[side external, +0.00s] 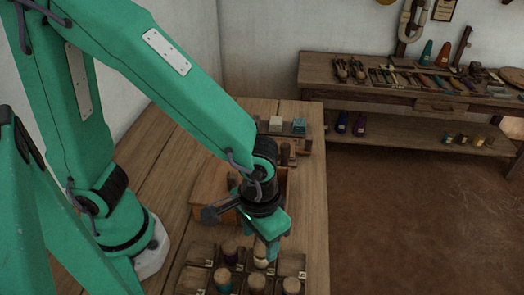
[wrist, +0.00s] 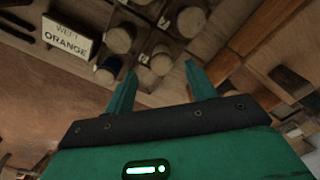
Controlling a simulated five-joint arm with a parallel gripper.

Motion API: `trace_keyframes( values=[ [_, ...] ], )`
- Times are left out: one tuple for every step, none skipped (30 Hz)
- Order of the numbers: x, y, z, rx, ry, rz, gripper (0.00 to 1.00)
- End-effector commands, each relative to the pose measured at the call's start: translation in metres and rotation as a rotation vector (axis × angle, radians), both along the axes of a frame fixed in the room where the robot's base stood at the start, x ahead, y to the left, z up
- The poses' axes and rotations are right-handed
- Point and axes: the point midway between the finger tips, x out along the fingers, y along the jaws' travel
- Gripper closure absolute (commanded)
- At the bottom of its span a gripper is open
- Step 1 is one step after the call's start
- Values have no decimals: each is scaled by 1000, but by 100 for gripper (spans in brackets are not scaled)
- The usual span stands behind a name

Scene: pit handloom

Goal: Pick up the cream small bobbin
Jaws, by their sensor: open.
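The cream small bobbin (side external: 261,253) stands upright in a wooden rack at the bottom of the side view, just below and partly hidden by my gripper (side external: 270,246). In the wrist view my gripper (wrist: 160,70) has its two green fingers apart, with nothing held. A pale round bobbin top (wrist: 161,62) shows in the gap between the fingertips; I cannot tell from this view whether it is the cream one.
The rack (side external: 193,280) has several compartments with other bobbins close together. A wooden box (side external: 210,186) stands behind it on the bench. A sign reading "WEFT ORANGE" (wrist: 68,36) shows in the wrist view. A second bench (side external: 320,68) with tools stands at the back.

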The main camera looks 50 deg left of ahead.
Motion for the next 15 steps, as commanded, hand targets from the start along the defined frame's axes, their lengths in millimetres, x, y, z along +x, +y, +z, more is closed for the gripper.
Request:
trace_keyframes(
  values=[
    [0, 0, -2, 0, 0, 0, 45],
    [0, 0, -2, 0, 0, 0, 45],
    [0, 0, -2, 0, 0, 0, 45],
    [0, 0, -2, -1, -1, 0, 45],
    [0, 0, -2, -1, -1, 0, 45],
    [0, 0, -2, 0, 0, 0, 45],
    [0, 0, -3, 0, 0, 0, 45],
    [0, 0, -4, 0, 0, 0, 45],
    [0, 1, -5, 1, 1, 0, 45],
    [0, 1, -7, 1, 1, 0, 45],
    [0, 1, -8, 1, 1, 0, 45],
    [0, 1, -11, 1, 1, 0, 45],
    [0, 1, -14, 2, 2, 0, 45],
    [0, 2, -17, 3, 3, 0, 45],
    [1, 2, -21, 2, 2, 0, 45]
  ],
)
